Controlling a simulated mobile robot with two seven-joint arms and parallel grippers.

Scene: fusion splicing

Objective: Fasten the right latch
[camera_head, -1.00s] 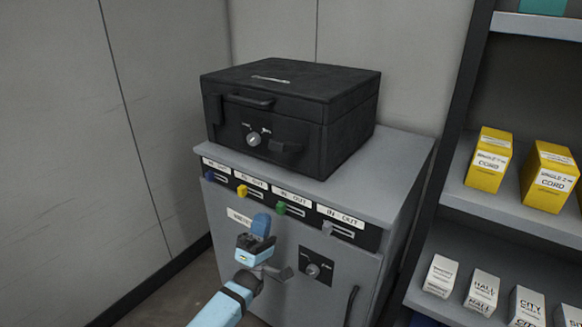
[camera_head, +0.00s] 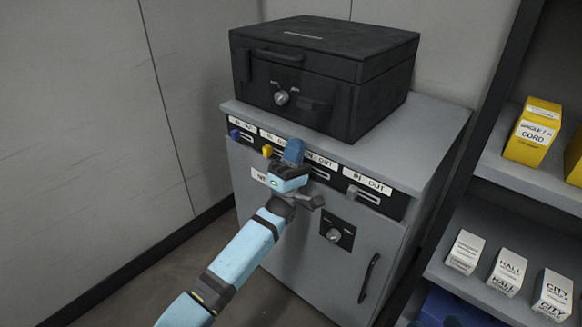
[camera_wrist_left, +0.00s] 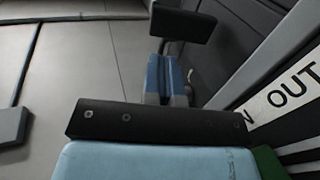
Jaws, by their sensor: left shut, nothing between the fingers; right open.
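The black case (camera_head: 325,62) stands shut-looking on top of a grey cabinet. Its right latch (camera_head: 314,106) is a dark block sticking out low on the front, right of a round silver knob (camera_head: 281,98). A dark block, which looks like this latch (camera_wrist_left: 183,22), shows near the top of the left wrist view. My left gripper (camera_head: 294,150) is shut and empty, with blue fingertips pointing up, below the latch and apart from it. Its fingers also show in the left wrist view (camera_wrist_left: 165,78). My right gripper is in neither view.
The grey cabinet (camera_head: 440,115) has a row of coloured sliders under "IN OUT" labels, partly hidden by my left gripper. A lower knob (camera_head: 334,235) and door handle (camera_head: 370,278) stick out. A shelf (camera_head: 540,190) with yellow and white boxes stands at the right.

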